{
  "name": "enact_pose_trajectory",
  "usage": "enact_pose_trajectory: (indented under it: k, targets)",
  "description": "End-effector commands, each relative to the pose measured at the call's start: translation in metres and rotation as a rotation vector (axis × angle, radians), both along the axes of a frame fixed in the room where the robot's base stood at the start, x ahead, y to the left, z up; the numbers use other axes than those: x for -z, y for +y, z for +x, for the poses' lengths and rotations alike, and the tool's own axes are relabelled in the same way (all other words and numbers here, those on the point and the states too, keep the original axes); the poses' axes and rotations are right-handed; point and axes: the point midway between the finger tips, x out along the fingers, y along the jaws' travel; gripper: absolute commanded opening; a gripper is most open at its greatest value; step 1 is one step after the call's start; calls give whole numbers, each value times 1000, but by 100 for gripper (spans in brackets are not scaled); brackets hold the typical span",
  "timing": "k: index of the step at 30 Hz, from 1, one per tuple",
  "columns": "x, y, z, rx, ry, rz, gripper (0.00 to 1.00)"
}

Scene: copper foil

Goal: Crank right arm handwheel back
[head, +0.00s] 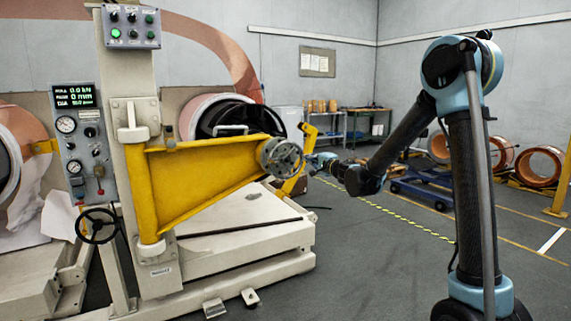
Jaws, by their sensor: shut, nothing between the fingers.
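The right arm of the machine is a yellow tapered bracket (200,180) hinged on a cream column (133,80) at left. At this size I cannot tell whether the fingertips touch the wheel. My arm reaches in from the right, and part of the gripper blends with the yellow parts behind it.
A black handwheel (97,226) and a gauge panel (77,140) are at left. The cream machine base (240,245) fills the lower left. A blue cart (420,192) and copper coils (540,167) are at right. Grey floor (370,270) is open in the lower middle.

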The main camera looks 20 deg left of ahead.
Motion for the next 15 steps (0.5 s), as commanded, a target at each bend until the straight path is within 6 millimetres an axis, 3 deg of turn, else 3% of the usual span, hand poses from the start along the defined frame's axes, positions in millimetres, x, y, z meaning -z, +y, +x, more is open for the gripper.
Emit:
enact_pose_trajectory:
  k: [15]
  targets:
    - [11,-6,-2,0,0,0,0]
